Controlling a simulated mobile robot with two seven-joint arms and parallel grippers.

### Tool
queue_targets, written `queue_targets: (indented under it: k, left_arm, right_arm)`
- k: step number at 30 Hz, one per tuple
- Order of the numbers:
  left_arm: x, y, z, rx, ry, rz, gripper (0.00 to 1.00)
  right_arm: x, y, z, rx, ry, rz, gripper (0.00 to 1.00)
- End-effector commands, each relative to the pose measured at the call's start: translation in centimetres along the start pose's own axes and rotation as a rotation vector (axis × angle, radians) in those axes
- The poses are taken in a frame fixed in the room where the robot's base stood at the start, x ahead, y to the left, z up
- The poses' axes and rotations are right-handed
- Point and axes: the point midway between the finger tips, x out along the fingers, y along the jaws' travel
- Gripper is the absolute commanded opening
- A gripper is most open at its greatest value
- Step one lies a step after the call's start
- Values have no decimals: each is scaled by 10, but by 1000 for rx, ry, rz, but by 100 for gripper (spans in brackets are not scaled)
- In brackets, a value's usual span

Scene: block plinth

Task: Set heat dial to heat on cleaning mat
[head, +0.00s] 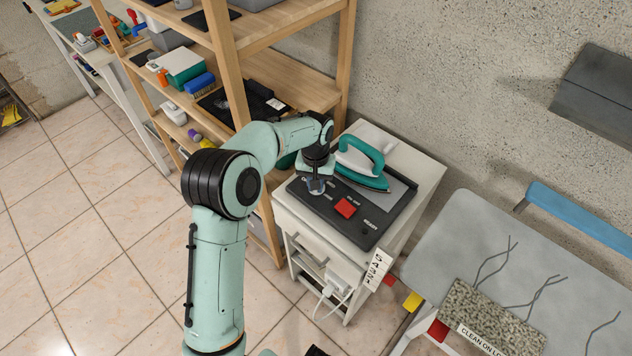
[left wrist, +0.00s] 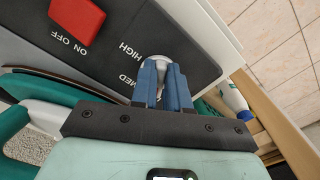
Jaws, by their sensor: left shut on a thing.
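My left gripper (head: 316,188) reaches down over the black control panel (head: 377,222) on the white cabinet. In the left wrist view its blue fingers (left wrist: 163,68) are shut on the pale grey heat dial (left wrist: 155,60). The words HIGH and MED show beside the dial. The fingers hide most of the dial, so I cannot tell where it points. A red switch (head: 345,208) marked ON and OFF sits on the same panel. The speckled cleaning mat (head: 500,310) lies on the grey board, with a label reading "CLEAN ON LO", cut off. My right gripper is not in view.
A teal iron (head: 362,165) rests on the panel's back part, close to my gripper. A wooden shelf (head: 217,50) with boxes stands at the left of the cabinet (head: 335,240). The grey board (head: 455,235) stands at the right. Tiled floor is open at the left.

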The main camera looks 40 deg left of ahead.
Motion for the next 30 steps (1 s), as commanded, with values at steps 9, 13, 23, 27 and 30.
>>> queue_targets:
  k: [9, 13, 23, 27, 30]
  left_arm:
    - [-2, 0, -1, 1, 5, 0, 0]
    - [-2, 0, -1, 0, 5, 0, 40]
    - [-3, 0, -1, 1, 3, 0, 40]
    - [-19, 0, -1, 0, 5, 1, 40]
    - [-39, 1, -2, 1, 8, 2, 40]
  right_arm:
    - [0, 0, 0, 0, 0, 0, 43]
    - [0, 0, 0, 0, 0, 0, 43]
    - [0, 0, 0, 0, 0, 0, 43]
    - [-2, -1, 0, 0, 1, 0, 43]
    - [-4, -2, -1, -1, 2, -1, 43]
